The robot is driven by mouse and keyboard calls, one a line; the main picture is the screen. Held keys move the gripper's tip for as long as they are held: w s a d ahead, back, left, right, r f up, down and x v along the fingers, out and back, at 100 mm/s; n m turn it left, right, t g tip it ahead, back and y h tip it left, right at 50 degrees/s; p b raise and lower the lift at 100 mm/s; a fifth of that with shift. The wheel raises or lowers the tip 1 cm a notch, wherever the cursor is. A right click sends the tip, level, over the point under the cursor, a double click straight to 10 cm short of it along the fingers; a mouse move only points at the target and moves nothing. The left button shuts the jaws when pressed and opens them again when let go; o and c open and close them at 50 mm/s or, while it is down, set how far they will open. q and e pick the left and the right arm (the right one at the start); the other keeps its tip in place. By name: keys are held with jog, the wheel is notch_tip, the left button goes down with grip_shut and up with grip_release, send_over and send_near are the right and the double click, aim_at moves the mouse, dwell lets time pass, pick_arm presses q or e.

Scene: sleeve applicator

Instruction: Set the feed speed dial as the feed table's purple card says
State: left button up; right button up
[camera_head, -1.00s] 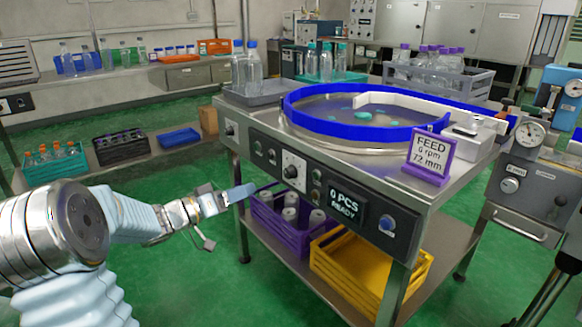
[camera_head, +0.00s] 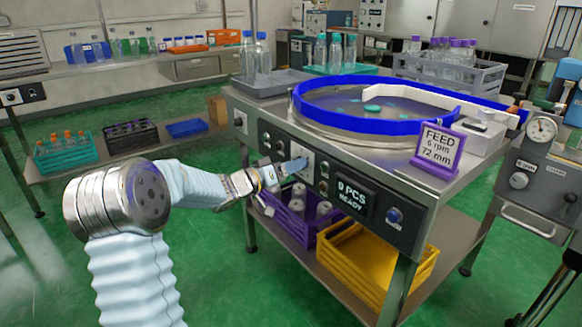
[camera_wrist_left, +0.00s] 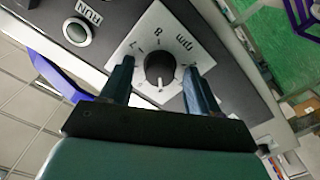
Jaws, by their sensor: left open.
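The purple card (camera_head: 438,150) stands on the front right corner of the feed table (camera_head: 405,172) and reads FEED, what looks like 6 rpm, and 72 mm. The feed speed dial (camera_wrist_left: 160,70) is a black knob on a white square plate marked rpm, with 7 and 8 legible in the left wrist view. A white line shows on the knob's lower side there. My left gripper (camera_wrist_left: 160,66) is open, one finger on each side of the knob, with visible gaps. In the head view my left gripper (camera_head: 292,168) is at the table's front panel and partly hides the dial.
A RUN button (camera_wrist_left: 76,31) is beside the dial plate. A display (camera_head: 353,197) reading 0 PCS READY and a blue button (camera_head: 394,215) are to the right on the panel. A purple crate (camera_head: 292,212) and a yellow crate (camera_head: 345,262) sit on the shelf below.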

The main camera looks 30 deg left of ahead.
pick_arm(q)
jog(key=c, duration=1)
jog(key=shift+c, duration=0.2)
jog(key=shift+m, duration=0.4)
pick_arm(e)
jog(key=shift+f, duration=0.25)
pick_arm(q)
jog(key=shift+f+m+b, duration=0.1)
jog(key=shift+m+b, duration=4.7)
jog(key=shift+m, duration=3.6)
pick_arm(e)
notch_tip(320, 180, down, 9)
jog(key=d, duration=0.2)
jog(key=shift+w, duration=0.4)
